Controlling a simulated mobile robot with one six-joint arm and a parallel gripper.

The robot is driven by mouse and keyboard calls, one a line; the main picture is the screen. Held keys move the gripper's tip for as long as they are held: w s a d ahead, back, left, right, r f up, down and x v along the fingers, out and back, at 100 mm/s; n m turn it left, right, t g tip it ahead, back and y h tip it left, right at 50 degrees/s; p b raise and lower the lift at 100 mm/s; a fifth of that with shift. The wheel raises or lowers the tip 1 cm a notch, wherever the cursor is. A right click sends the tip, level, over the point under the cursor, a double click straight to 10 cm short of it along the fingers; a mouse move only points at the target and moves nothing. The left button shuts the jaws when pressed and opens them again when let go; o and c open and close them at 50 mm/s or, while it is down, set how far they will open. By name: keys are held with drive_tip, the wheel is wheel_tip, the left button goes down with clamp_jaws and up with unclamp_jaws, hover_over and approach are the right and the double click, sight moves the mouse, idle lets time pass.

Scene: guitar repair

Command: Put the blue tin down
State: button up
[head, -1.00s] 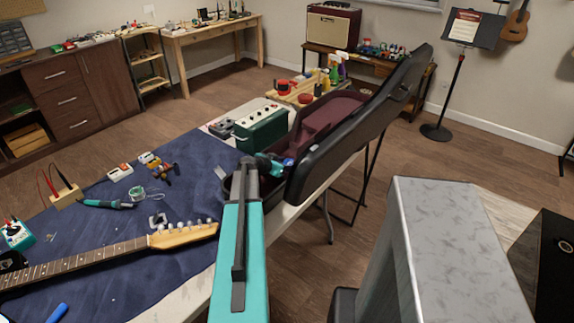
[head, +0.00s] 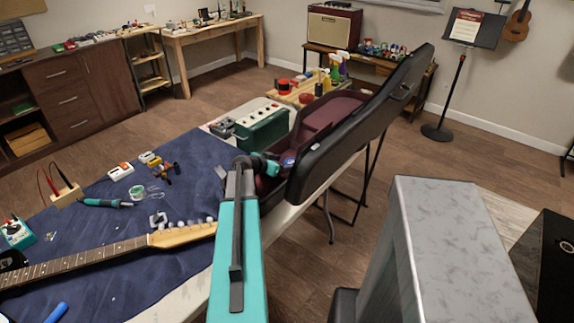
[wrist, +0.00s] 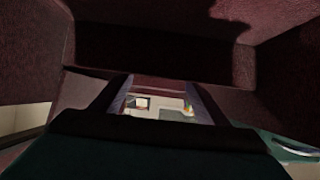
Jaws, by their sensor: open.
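A small blue round thing, probably the blue tin (head: 289,162), shows in the head view inside the open guitar case (head: 327,117), near its hinge side. It is small and partly hidden, so I cannot tell its exact pose. My gripper (wrist: 160,88) is inside the case, with its two dark fingers apart and nothing visible between them in the wrist view. In the head view its fingers are hidden, and my teal wrist is just left of the blue thing. I cannot tell whether they touch.
The case's raised black lid (head: 360,115) stands close on the right. A green amplifier head (head: 261,130) is just behind my wrist. A guitar neck (head: 90,262), soldering iron (head: 105,203) and small parts lie on the blue mat (head: 115,250).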

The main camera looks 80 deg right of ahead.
drive_tip(key=b+v, duration=0.2)
drive_tip(key=v, duration=0.7)
drive_tip(key=shift+a, duration=0.1)
drive_tip(key=shift+f, duration=0.1)
idle(0.5)
drive_tip(key=shift+p+x, duration=1.3)
drive_tip(key=shift+x, duration=3.8)
